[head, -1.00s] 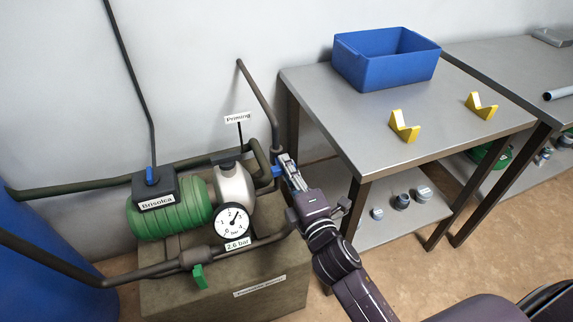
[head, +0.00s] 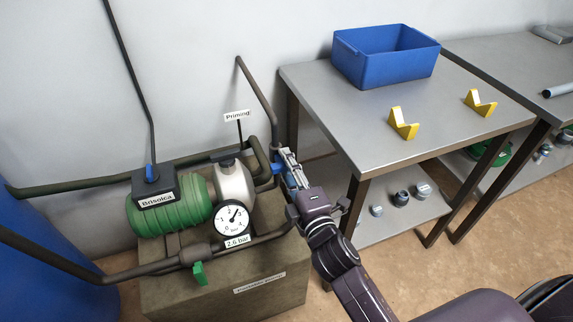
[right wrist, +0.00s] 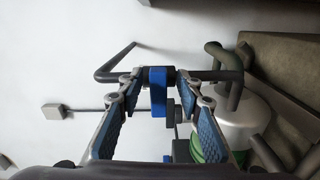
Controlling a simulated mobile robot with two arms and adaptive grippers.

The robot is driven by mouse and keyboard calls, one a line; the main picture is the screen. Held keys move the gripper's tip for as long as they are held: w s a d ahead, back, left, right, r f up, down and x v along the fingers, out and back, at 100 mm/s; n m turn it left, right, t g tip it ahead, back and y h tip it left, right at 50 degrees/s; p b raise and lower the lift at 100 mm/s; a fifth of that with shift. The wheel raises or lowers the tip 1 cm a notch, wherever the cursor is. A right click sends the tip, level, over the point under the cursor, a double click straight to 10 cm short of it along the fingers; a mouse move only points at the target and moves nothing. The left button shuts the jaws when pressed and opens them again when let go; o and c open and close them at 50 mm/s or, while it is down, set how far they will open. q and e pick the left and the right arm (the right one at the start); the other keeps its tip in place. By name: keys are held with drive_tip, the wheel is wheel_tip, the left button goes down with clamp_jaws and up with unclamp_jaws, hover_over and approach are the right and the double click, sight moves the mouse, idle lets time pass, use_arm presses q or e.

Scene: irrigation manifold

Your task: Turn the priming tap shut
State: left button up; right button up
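The priming tap's blue handle (head: 277,168) sits on the dark pipe right of the pump, near the "Priming" sign (head: 237,116). In the right wrist view the blue handle (right wrist: 158,92) stands between the two fingers of my right gripper (right wrist: 160,85). A gap shows on each side, so the fingers are open around it and do not visibly touch it. In the head view my right gripper (head: 285,160) is at the tap and partly hides the pipe behind it. My left gripper is not in view.
The green and cream pump (head: 235,185) stands on a block (head: 230,292), with a gauge (head: 233,217) labelled 2.6 bar and a green lever (head: 199,273) in front. A steel table (head: 350,110) with a blue bin (head: 388,62) and yellow holders (head: 403,124) stands close right of my gripper.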

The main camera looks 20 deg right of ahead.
drive_tip(key=s, duration=1.2)
drive_tip(key=shift+d, duration=0.2)
